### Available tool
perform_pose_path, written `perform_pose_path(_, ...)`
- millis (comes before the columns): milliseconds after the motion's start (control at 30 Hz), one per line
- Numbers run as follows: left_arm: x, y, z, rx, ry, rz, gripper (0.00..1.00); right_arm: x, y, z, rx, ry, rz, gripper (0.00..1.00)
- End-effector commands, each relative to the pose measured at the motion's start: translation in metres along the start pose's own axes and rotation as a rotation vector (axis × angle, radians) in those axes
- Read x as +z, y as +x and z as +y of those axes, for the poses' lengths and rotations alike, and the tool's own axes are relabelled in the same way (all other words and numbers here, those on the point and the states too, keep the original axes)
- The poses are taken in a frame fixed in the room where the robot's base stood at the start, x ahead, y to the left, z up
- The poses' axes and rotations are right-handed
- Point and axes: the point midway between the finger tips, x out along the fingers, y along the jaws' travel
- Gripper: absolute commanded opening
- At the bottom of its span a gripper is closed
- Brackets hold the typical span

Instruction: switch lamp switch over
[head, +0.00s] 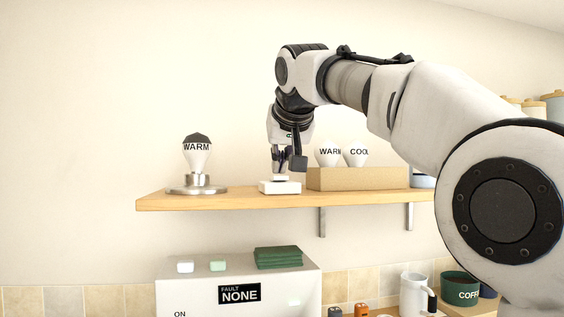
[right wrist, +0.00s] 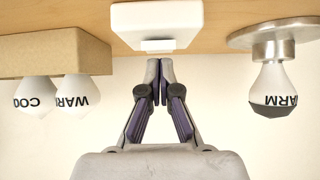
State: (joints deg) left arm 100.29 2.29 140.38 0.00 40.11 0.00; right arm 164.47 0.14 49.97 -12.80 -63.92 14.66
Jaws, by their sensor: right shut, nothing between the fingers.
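The lamp switch (head: 280,187) is a white box on the wooden shelf, with a small white key on it. In the right wrist view, which is upside down, the switch (right wrist: 157,20) is at the top middle. My right gripper (head: 281,173) points down over the switch. Its shut, empty fingertips (right wrist: 159,66) are close to the key; I cannot tell whether they touch it. The lamp stands left of the switch: a bulb marked WARM (head: 197,158) with a dark cap, in a metal holder (head: 197,190). I cannot tell whether it is lit.
A tan box (head: 355,179) right of the switch holds two bulbs, WARM (head: 329,154) and COOL (head: 356,155). Below the shelf (head: 230,202) stands a white machine (head: 190,285) with a NONE display. The shelf between lamp and switch is clear.

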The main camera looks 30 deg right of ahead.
Motion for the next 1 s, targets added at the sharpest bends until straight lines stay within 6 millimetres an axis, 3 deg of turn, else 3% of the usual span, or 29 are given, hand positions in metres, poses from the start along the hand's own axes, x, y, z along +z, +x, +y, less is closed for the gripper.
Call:
perform_pose_path(733, 0.0, 0.0, 0.0, 0.0, 0.0, 0.0, 0.4, -0.012, 0.01, 0.0, 0.0, 0.0, 0.0, 0.0)
perform_pose_path(867, 0.0, 0.0, 0.0, 0.0, 0.0, 0.0, 0.4, -0.012, -0.001, 0.0, 0.0, 0.0, 0.001, 0.0)
perform_pose_path(1000, 0.0, 0.0, 0.0, 0.0, 0.0, 0.0, 0.4, -0.012, -0.029, 0.0, -0.001, 0.0, 0.004, 0.0)
